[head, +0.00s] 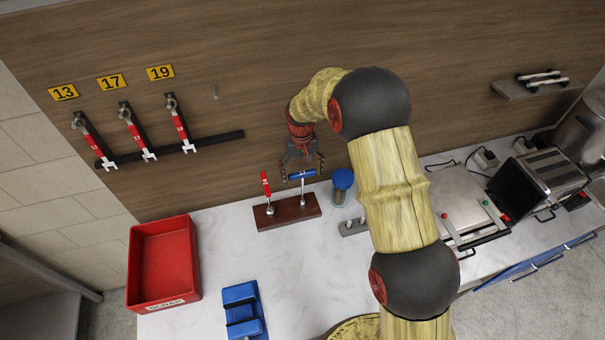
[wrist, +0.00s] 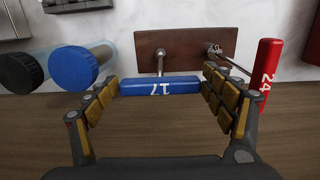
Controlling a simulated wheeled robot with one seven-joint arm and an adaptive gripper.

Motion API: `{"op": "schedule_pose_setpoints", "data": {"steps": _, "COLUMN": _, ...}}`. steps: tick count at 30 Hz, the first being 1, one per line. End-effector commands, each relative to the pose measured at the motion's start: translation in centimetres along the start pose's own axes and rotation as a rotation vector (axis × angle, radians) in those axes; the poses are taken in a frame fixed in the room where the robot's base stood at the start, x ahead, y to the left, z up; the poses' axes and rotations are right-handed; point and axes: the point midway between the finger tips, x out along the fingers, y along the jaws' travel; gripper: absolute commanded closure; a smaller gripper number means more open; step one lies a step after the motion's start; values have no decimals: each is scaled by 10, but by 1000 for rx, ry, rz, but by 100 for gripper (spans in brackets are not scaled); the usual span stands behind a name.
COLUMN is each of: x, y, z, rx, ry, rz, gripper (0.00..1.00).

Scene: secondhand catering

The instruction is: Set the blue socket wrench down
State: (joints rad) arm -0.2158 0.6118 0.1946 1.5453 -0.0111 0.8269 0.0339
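The blue socket wrench (head: 302,174) has a bar handle marked 17, with a silver shaft toward a brown wooden block (head: 287,218). My gripper (head: 302,170) is above the block, with its fingers at the two ends of the blue handle. In the wrist view the blue handle (wrist: 160,87) spans the space between the pads of my gripper (wrist: 160,85) and appears to meet both. The lower shaft end lines up with the block; whether it touches is unclear. A red wrench (head: 266,184), marked 24, stands beside it on the block's left part.
A blue-capped cylinder (head: 342,180) stands close right of the block. A red bin (head: 163,262) and a blue item (head: 243,310) are on the left counter. Red wrenches (head: 136,132) hang under labels 13, 17 and 19. Grill equipment (head: 465,205) is at right. The front-centre counter is clear.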

Motion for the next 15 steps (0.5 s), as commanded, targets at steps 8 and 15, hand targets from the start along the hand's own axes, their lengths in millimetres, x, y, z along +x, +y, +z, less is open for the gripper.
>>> {"op": "schedule_pose_setpoints", "data": {"steps": 8, "x": 0, "y": 0, "z": 0, "rx": 0, "ry": 0, "rz": 0, "gripper": 7}}
{"op": "schedule_pose_setpoints", "data": {"steps": 15, "x": -2, "y": 0, "z": 0, "rx": 0, "ry": 0, "rz": 0, "gripper": 7}}
